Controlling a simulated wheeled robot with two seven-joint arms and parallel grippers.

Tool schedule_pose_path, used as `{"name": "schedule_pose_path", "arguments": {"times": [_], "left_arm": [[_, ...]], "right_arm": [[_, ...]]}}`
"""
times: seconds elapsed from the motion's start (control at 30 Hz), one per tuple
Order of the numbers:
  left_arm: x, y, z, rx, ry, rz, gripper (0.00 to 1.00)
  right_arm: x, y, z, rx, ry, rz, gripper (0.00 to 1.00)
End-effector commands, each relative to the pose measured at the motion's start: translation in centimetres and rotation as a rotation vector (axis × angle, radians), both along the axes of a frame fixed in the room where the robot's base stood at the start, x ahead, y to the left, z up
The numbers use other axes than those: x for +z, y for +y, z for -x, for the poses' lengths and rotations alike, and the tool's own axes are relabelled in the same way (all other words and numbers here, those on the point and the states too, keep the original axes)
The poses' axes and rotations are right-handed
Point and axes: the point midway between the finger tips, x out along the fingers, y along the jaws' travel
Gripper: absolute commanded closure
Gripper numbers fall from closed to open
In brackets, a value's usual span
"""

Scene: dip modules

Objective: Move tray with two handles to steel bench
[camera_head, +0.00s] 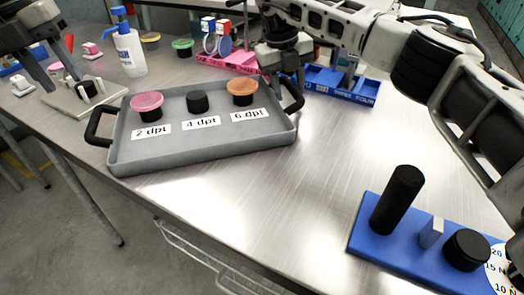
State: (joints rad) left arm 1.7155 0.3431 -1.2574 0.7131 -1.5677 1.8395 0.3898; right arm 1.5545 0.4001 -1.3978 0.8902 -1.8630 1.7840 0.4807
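The grey tray (200,152) rests on the shiny steel-topped table (260,190). Its black left handle (97,124) is free. Its black right handle (294,95) is partly under my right gripper. The tray holds a pink-lidded pot, a black pot and an orange-lidded pot, behind labels 2, 4 and 6 dpt. My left gripper (62,80) is at the upper left, away from the tray, with fingers apart over a small stand. My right gripper (288,85) points down at the right handle, its fingers seemingly apart; whether they touch the handle is unclear.
A pink rack (230,62) and a blue rack (340,85) are at the back. A blue board (395,245) with black cylinders is at front right. The table's middle is clear.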

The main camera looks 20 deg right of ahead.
Motion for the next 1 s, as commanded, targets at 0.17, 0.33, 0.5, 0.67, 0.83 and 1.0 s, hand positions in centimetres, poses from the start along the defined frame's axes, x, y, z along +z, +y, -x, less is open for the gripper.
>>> {"name": "schedule_pose_path", "arguments": {"times": [0.17, 0.33, 0.5, 0.67, 0.83, 1.0], "left_arm": [[1.0, 0.1, 0.0, -0.002, 0.000, 0.000, 0.60], [1.0, 0.2, 0.0, -0.002, 0.001, 0.000, 0.60], [0.9, 0.2, 0.0, -0.001, 0.001, 0.000, 0.60], [0.9, 0.2, 0.0, -0.001, 0.001, 0.000, 0.60], [0.9, 0.2, 0.0, -0.001, 0.001, 0.000, 0.60], [0.9, 0.2, 0.0, -0.001, 0.001, 0.000, 0.60]], "right_arm": [[0.5, 0.1, 0.0, 0.000, -0.001, 0.000, 0.61], [3.2, 0.7, -0.1, 0.001, -0.005, -0.001, 0.61], [6.9, 1.4, -0.1, 0.000, -0.005, -0.001, 0.61], [9.8, 2.0, -0.1, 0.001, -0.003, 0.000, 0.61], [11.4, 2.3, -0.1, 0.000, -0.001, 0.000, 0.61], [11.8, 2.3, 0.0, 0.000, 0.001, 0.000, 0.61]]}}
